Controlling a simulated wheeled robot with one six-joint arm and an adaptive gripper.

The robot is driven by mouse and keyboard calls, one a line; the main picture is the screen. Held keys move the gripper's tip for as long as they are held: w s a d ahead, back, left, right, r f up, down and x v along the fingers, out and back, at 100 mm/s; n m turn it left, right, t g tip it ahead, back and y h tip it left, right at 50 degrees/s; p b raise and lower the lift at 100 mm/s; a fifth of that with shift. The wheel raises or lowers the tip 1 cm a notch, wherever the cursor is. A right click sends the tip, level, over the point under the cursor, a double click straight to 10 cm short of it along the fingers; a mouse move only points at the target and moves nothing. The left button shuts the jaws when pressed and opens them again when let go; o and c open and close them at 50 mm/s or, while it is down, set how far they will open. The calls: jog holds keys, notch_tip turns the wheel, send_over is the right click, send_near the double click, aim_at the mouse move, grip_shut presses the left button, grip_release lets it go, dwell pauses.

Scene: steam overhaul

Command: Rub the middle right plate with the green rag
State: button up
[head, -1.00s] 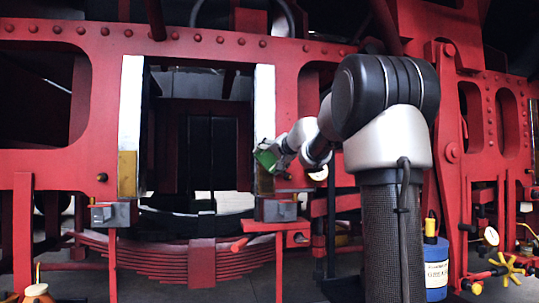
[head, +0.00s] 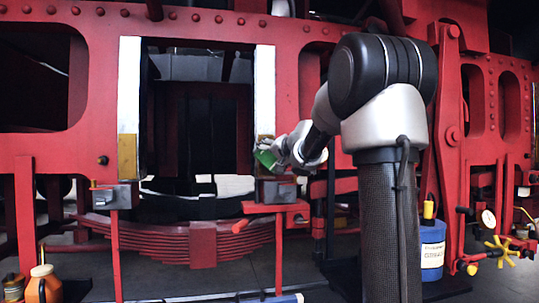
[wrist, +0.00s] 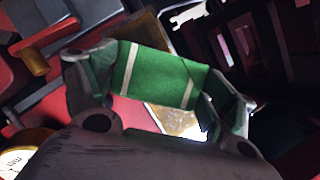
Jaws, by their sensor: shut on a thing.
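My gripper (head: 272,156) is shut on the green rag (head: 264,159), in front of the lower part of the right-hand upright. In the wrist view the rag (wrist: 160,76), with pale stripes, spans between the two fingers. The right upright carries a tall white plate (head: 264,90), with a small yellowish patch at its lower end just above the rag. The rag and gripper partly hide the surface below. In the wrist view a speckled yellowish surface (wrist: 176,122) shows below the rag. I cannot tell whether the rag touches a plate.
The left upright has a white plate (head: 129,85) above a yellow one (head: 127,154). A grey block (head: 278,190) sits just below the rag. A blue drum (head: 432,250) stands at right, an orange can (head: 43,284) at lower left.

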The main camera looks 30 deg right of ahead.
aim_at(269, 176)
jog(key=shift+f, duration=3.45)
jog(key=s+a, duration=0.1)
jog(key=s, duration=0.4)
jog(key=shift+s+a, duration=0.35)
jog(key=shift+s, duration=0.05)
jog(key=s, duration=0.3)
jog(key=shift+a, duration=0.4)
jog(key=shift+w, duration=0.1)
jog(key=shift+w+d, duration=0.3)
jog(key=shift+w, duration=0.8)
jog(key=shift+w+d, duration=0.3)
jog(key=shift+w, duration=0.85)
jog(key=shift+w+d, duration=0.3)
jog(key=shift+w, duration=0.8)
